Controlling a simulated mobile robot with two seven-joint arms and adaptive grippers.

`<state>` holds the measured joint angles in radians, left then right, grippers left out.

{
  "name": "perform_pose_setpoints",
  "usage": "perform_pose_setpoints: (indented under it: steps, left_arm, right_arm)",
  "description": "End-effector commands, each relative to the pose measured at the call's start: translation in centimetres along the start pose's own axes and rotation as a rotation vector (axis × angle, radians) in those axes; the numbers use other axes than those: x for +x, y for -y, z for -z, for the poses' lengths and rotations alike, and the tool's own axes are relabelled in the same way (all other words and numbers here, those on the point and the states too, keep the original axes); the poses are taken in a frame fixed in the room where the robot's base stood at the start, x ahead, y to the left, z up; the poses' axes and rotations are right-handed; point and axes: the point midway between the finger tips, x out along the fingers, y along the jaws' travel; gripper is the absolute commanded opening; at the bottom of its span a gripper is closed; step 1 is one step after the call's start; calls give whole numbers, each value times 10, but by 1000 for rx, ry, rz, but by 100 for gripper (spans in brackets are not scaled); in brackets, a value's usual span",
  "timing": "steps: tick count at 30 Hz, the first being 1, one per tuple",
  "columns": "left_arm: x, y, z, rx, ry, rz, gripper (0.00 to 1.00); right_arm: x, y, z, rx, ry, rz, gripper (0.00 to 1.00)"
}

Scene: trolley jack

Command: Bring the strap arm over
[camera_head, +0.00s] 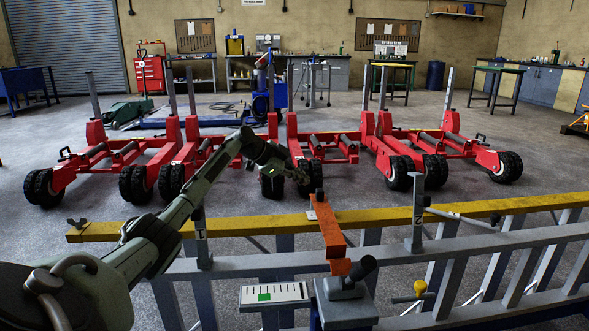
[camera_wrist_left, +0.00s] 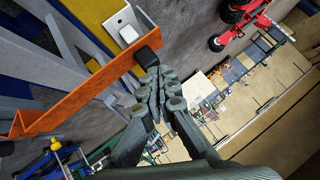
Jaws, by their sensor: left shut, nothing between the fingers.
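The strap arm (camera_head: 331,232) is an orange bar. It runs from a grey post (camera_head: 345,305) in the foreground to the yellow beam (camera_head: 250,226), its far end over the beam. A black knob (camera_head: 319,195) stands at that end. The orange arm also crosses the left wrist view (camera_wrist_left: 88,88), with the black knob (camera_wrist_left: 147,58) close to my fingertips. My left gripper (camera_head: 301,176) is shut and empty, just beyond and left of the knob. In the left wrist view its fingertips (camera_wrist_left: 162,82) appear beside the knob; contact is unclear. My right gripper is not visible.
A grey ladder-like frame (camera_head: 450,245) runs beside the yellow beam, with upright grey posts (camera_head: 417,220). A white panel with a green square (camera_head: 275,295) sits left of the post. Red wheeled jacks (camera_head: 325,150) stand on the floor behind.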

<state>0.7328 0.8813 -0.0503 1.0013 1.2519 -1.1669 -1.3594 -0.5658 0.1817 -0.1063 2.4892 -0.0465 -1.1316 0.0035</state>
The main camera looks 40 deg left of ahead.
Motion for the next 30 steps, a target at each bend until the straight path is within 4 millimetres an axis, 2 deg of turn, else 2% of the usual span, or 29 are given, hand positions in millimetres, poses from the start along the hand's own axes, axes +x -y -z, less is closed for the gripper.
perform_pose_setpoints:
  steps: [1,6,12,17,30]
  left_arm:
    - [-13,1,0,4,2,3,0]
    - [-48,2,3,5,-3,6,0]
    - [-71,2,5,4,-8,7,0]
    - [-76,3,6,4,-10,8,0]
    - [-76,3,7,4,-11,8,0]
  right_arm:
    - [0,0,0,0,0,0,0]
    - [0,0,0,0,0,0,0]
    - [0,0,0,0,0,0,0]
    - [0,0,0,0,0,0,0]
    - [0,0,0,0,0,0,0]
